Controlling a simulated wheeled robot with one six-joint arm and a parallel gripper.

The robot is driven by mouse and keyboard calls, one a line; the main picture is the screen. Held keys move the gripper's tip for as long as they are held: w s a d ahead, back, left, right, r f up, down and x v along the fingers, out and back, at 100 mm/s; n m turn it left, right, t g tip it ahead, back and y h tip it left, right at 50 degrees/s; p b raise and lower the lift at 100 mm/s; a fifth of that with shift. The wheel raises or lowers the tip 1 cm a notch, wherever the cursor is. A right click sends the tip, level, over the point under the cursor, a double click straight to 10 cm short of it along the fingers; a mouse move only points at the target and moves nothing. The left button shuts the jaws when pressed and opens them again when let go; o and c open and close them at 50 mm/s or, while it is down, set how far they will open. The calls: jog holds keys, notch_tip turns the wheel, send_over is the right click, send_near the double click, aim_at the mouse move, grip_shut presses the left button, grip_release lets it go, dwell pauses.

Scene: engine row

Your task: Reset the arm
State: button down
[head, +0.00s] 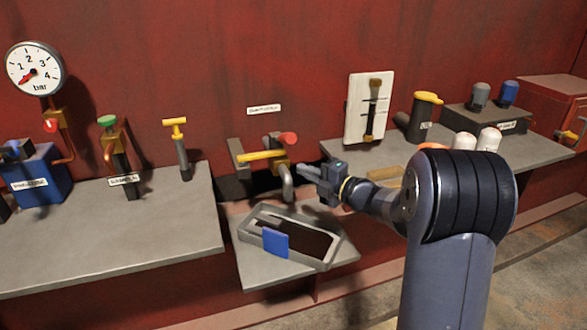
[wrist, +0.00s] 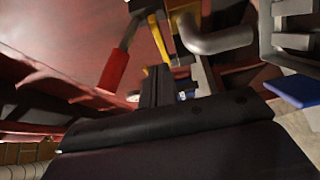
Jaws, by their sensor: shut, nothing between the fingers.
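My gripper (head: 312,173) is shut and empty at the end of my dark blue arm. In the head view it is in the air to the right of the pipe fitting with a yellow lever (head: 262,155) and a red knob (head: 289,138). It is above the back right of a grey tray (head: 250,240). In the wrist view the dark gripper body fills the bottom. A red handle (wrist: 114,71), a yellow bar (wrist: 152,82) and a grey bent pipe (wrist: 215,38) lie beyond it. I cannot tell whether the fingers touch the fitting.
A left bench (head: 90,235) carries valves and a blue box (head: 38,180). A right bench (head: 540,150) carries a yellow-topped cylinder (head: 424,118) and other parts. A red wall (head: 220,60) stands behind.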

jog(key=shift+s+d, duration=0.35)
jog(key=shift+d, duration=0.3)
jog(key=shift+s+d, duration=0.3)
jog(key=shift+d, duration=0.3)
jog(key=shift+s+d, duration=0.35)
jog(key=shift+d, duration=0.3)
jog(key=shift+a, duration=0.15)
